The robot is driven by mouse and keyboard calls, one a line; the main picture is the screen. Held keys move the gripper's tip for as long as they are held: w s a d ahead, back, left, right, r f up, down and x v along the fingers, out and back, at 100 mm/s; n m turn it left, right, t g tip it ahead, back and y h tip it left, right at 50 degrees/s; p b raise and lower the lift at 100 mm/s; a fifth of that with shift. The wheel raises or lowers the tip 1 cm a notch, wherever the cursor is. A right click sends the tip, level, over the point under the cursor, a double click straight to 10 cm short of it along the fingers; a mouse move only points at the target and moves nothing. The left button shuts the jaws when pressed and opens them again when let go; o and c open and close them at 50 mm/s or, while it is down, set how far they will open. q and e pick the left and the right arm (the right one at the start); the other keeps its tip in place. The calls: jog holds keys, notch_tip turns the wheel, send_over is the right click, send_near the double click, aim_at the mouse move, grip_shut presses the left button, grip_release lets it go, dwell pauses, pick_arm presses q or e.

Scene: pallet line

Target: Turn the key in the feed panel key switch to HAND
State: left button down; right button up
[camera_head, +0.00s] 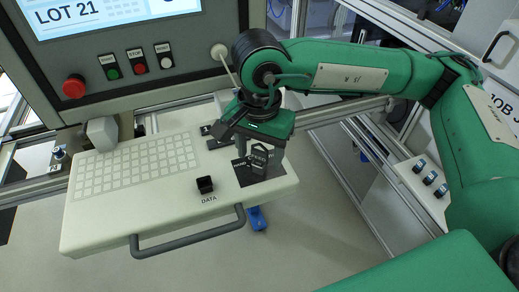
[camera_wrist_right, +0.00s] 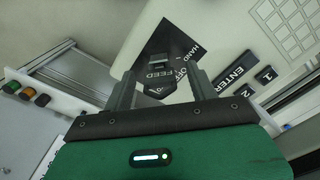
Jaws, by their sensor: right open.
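The feed panel key switch sits on a dark diamond-shaped plate (camera_wrist_right: 172,42) labelled HAND, OFF and FEED in the right wrist view. A small dark grey piece (camera_wrist_right: 158,62), seemingly the key, stands at the plate's middle; its exact angle is hard to tell. My right gripper (camera_wrist_right: 163,76) is open, with its two fingers pointing at the plate, one to each side of the dark piece. I cannot tell how deep they reach around it. In the head view the right gripper (camera_head: 258,158) is above the plate (camera_head: 243,176) and partly hides it. My left gripper is out of view.
The plate lies on a pale console (camera_head: 120,215) with a keypad (camera_head: 135,165), a black DATA socket (camera_head: 205,185) and a grey front handle (camera_head: 190,237). Behind is a panel with a red emergency button (camera_head: 74,84) and START and STOP buttons. ENTER keys (camera_wrist_right: 236,78) lie beside the plate.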

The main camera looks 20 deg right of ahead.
jog(key=shift+f, duration=1.05)
jog(key=c, duration=1)
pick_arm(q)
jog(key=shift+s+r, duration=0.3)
pick_arm(e)
jog(key=shift+c, duration=0.2)
